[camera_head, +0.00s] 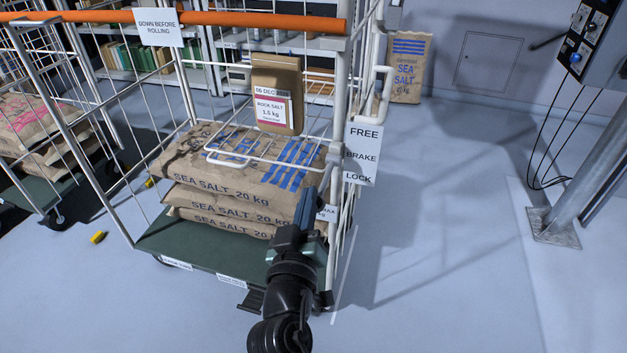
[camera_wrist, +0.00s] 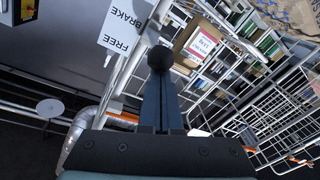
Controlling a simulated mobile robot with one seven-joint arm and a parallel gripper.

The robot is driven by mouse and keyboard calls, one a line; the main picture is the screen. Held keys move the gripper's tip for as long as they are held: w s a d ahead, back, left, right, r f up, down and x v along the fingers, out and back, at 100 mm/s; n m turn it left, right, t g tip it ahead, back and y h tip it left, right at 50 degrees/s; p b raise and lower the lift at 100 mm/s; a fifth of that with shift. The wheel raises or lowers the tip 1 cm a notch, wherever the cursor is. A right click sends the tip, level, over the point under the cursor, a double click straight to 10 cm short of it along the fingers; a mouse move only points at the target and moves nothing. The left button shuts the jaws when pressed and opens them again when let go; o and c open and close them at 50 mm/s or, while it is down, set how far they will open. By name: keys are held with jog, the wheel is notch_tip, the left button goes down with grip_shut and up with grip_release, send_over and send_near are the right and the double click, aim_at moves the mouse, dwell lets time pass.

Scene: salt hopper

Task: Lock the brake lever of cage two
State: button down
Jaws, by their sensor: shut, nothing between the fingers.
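A roll cage (camera_head: 190,235) with a green deck and white wire sides stands in front of me, loaded with stacked sea salt sacks (camera_head: 240,170). A white plate reading FREE, BRAKE, LOCK (camera_head: 361,155) is on its right post; it also shows upside down in the wrist view (camera_wrist: 122,28). My gripper (camera_head: 304,207) is shut and empty, in front of the cage's right side, below and left of the plate. In the wrist view a dark round knob (camera_wrist: 160,58) appears at my fingertips (camera_wrist: 160,82); I cannot tell whether they touch. No lever is clearly visible in the head view.
An orange bar (camera_head: 240,19) with a hanging sign (camera_head: 159,27) crosses the cage top. Another loaded cage (camera_head: 40,180) stands at left. A yellow piece (camera_head: 98,237) lies on the floor. A control box (camera_head: 600,40) is at upper right. The floor right of the cage is clear.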

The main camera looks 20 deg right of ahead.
notch_tip(320, 180, down, 6)
jog(key=t+h+b, duration=0.1)
jog(key=t+b, duration=0.2)
jog(key=b, duration=1.6)
jog(key=shift+w+d+n, duration=0.2)
jog(key=shift+w+n, duration=0.05)
jog(key=shift+n, duration=0.15)
jog(key=shift+w+d+f+b, duration=0.1)
jog(key=shift+f+b, duration=0.1)
jog(key=shift+b, duration=0.2)
